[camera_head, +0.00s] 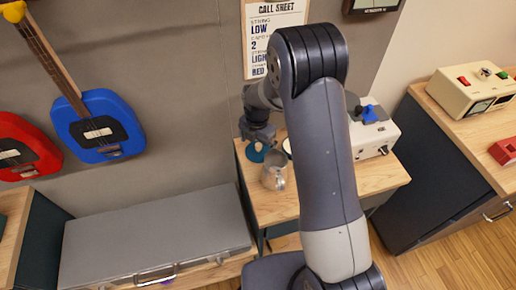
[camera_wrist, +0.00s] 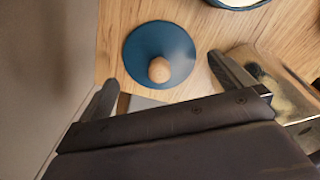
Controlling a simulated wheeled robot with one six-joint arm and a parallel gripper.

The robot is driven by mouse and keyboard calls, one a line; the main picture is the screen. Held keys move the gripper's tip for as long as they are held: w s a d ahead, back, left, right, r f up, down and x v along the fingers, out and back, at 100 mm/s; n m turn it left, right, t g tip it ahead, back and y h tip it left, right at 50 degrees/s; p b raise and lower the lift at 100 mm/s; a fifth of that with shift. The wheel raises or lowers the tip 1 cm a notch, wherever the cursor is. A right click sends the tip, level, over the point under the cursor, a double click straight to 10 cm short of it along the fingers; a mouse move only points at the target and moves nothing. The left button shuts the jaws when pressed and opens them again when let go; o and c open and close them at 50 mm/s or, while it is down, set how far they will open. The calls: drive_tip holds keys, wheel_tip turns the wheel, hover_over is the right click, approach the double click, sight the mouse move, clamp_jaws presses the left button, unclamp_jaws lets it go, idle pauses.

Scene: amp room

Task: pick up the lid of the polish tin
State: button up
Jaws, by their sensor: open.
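The lid (camera_wrist: 150,50) is a dark blue disc with a round wooden knob. It lies flat on the wooden table, and in the head view (camera_head: 255,153) it shows near the table's back left corner. A cream-filled round tin (camera_wrist: 240,3), cut off by the picture's top edge, stands to its right; it is probably the polish tin. My gripper (camera_wrist: 168,85) is open and empty. Its two fingers are spread wide, and the lid appears beyond and between them. In the head view my gripper (camera_head: 258,137) is above the lid, and my arm hides part of the table.
A shiny metal mug (camera_wrist: 268,80) stands close beside the right finger, and also shows in the head view (camera_head: 274,172). A white box (camera_head: 375,135) with a blue item on top stands at the table's right. The wall is close on the left. A grey case (camera_head: 155,235) lies left of the table.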

drive_tip(key=shift+w+d+f, duration=0.1)
drive_tip(key=shift+d+f, duration=0.1)
drive_tip(key=shift+f, duration=0.6)
drive_tip(key=c, duration=0.9)
drive_tip(key=shift+o, duration=0.2)
drive_tip(key=shift+r, duration=0.15)
